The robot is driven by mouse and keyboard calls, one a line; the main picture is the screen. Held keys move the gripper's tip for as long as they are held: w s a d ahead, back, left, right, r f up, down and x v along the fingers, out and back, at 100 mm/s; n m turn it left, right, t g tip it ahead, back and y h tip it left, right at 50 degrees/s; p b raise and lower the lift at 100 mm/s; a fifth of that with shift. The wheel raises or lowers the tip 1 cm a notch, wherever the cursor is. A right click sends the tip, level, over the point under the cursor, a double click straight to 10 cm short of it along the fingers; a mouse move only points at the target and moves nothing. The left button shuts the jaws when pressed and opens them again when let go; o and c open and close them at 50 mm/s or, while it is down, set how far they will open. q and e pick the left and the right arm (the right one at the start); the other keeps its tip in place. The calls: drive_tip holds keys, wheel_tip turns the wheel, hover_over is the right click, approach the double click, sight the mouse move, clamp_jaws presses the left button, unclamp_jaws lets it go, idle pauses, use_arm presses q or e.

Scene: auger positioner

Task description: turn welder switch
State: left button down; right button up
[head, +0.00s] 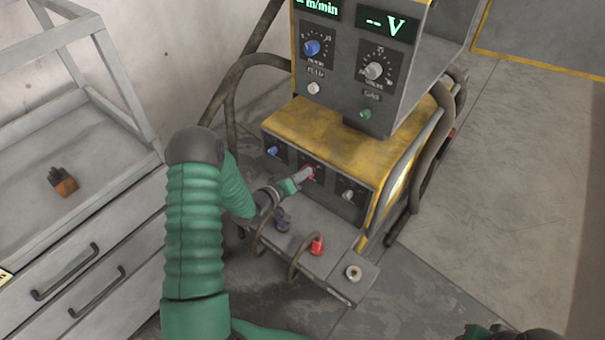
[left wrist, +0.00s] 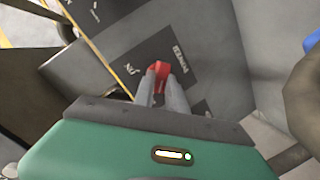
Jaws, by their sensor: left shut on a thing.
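The welder (head: 305,121) stands in the middle of the head view, a grey and yellow machine. Its red switch (head: 308,171) is on the lower front panel, mostly hidden behind my left gripper (head: 303,176). In the left wrist view the red switch (left wrist: 160,72) sits on a dark plate labelled POWER. The fingers of my left gripper (left wrist: 160,78) are shut on the red switch. Of my right arm only a dark and green part shows at the bottom right edge of the head view; its gripper jaws cannot be seen.
Below, cables plug into a ledge with a red connector (head: 317,245). A grey drawer cabinet (head: 90,262) stands at left. The floor (head: 510,200) at right is clear.

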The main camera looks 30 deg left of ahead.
use_arm(q)
drive_tip(key=shift+a+f, duration=0.1)
drive_tip(key=c, duration=1.4)
unclamp_jaws()
drive_tip(key=shift+o, duration=0.2)
drive_tip(key=shift+s, duration=0.1)
drive_tip(key=p+v, duration=0.3)
drive_tip(key=v, duration=1.3)
drive_tip(key=shift+s+p, duration=0.3)
drive_tip(key=shift+s, duration=0.05)
drive_tip(key=shift+a, duration=0.15)
